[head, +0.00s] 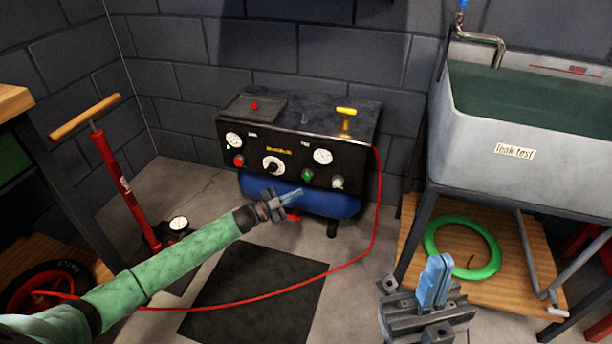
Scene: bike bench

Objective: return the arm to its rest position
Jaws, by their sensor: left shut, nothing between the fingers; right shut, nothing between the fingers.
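My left arm, in a green sleeve, reaches in from the lower left. Its gripper (292,197) is shut and empty, in front of the compressor's blue tank (345,205) in the picture. My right gripper (436,280) is at the lower right, its blue fingers shut and pointing up, with nothing between them. It appears in front of the low wooden board and the green ring. Whether the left gripper touches the tank I cannot tell.
The compressor (290,150) has gauges, knobs and a yellow handle. A red hose (300,283) curves across the floor over a dark mat (262,270). A red pump (125,180) stands left. A sink (530,120) marked "leak test" is right, above a green ring (490,246).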

